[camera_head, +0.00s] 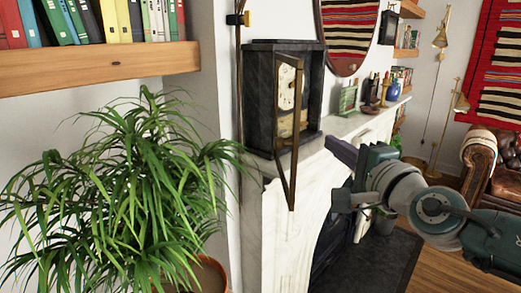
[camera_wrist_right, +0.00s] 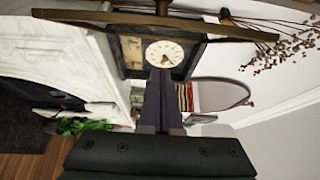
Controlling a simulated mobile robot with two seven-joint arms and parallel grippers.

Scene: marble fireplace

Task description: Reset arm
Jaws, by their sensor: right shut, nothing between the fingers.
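My right arm comes in from the right in the head view. Its gripper (camera_head: 341,152) is shut and empty, in front of the mantel, to the right of the clock and apart from it. The shut fingers also show in the wrist view (camera_wrist_right: 160,95), pointing toward the clock face. The clock (camera_head: 261,98) has a dark stone case and stands on the near end of the mantel; its pale dial also shows in the wrist view (camera_wrist_right: 165,54). Its thin brass-framed door (camera_head: 293,185) stands open, swung outward past the mantel's edge. My left gripper is not in view.
The white marble mantel (camera_head: 283,215) carries bottles and a blue vase (camera_head: 394,91) farther along. A leafy plant (camera_head: 110,190) fills the lower left, under a wooden bookshelf (camera_head: 100,68). A leather armchair (camera_head: 507,175) stands at the right. Wooden floor shows below my right arm.

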